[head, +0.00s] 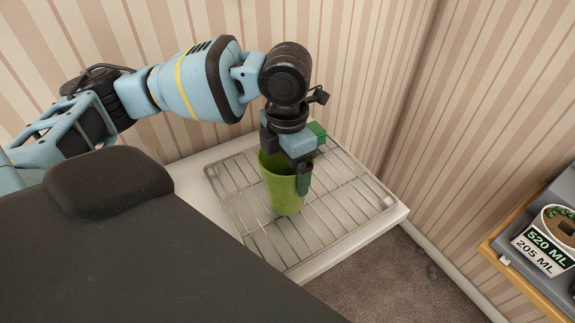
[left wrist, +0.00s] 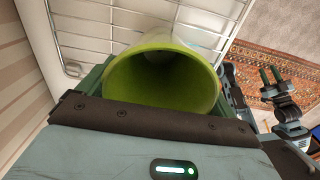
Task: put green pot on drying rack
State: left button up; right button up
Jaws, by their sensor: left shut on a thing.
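The green pot (head: 284,192) is upright on or just above the wire drying rack (head: 338,201); I cannot tell whether its base touches the wires. My left gripper (head: 303,176) comes down from above and is shut on the pot near its rim. In the left wrist view the pot's open mouth (left wrist: 163,80) faces the camera and looks empty, with the rack's wires (left wrist: 193,14) behind it. The gripper hides part of the rim in the head view.
The rack lies on a white surface (head: 312,270) against the striped wall (head: 350,80). Wires around the pot are bare. A green block-like piece (head: 317,131) shows beside the gripper. A patterned rug (left wrist: 284,66) lies beyond.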

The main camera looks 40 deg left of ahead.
pick_arm(q)
jog(key=shift+f, duration=0.35)
jog(key=o, duration=1.5)
jog(key=shift+f, duration=0.1)
jog(key=shift+r+p, duration=0.6)
jog(key=shift+r, duration=5.55)
pick_arm(e)
jog(key=shift+w+d+r, duration=0.1)
jog(key=shift+w+r, duration=0.3)
jog(key=shift+r, duration=0.35)
